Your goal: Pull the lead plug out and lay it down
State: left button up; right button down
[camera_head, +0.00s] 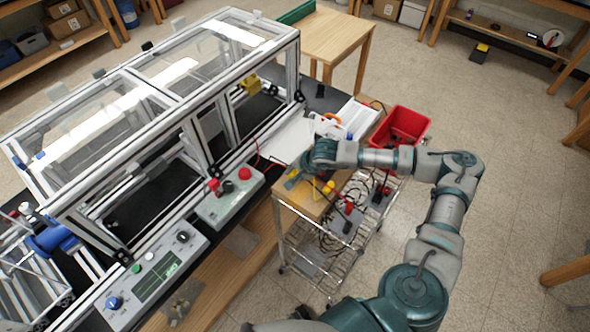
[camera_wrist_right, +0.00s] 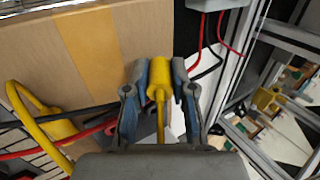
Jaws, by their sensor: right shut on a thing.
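A yellow lead plug (camera_wrist_right: 160,78) sits between the two blue-padded fingers of my right gripper (camera_wrist_right: 160,95) in the right wrist view. The gripper is shut on it, and a thin yellow stem runs back toward the palm. In the head view my right gripper (camera_head: 297,174) is low over the wooden top (camera_head: 305,207) of the wire cart. Whether the plug is still seated in anything cannot be told. A second yellow plug-like piece (camera_wrist_right: 45,125) with a looped yellow lead is at the left of the wrist view. My left gripper is not in view.
Red and black leads hang on the wire cart (camera_head: 325,262). A red bin (camera_head: 402,127) is behind my right forearm. The extrusion frame (camera_head: 190,112) and a grey box with red buttons (camera_head: 228,196) stand to the left. Open floor lies to the right.

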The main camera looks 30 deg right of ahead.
jog(key=shift+a+f, duration=0.15)
jog(key=shift+f, duration=0.45)
jog(key=c, duration=0.9)
grip_release()
jog(key=shift+d, duration=0.2)
jog(key=shift+a, duration=0.1)
jog(key=v, duration=1.1)
jog(key=shift+s+r, duration=0.15)
jog(key=shift+r, duration=0.2)
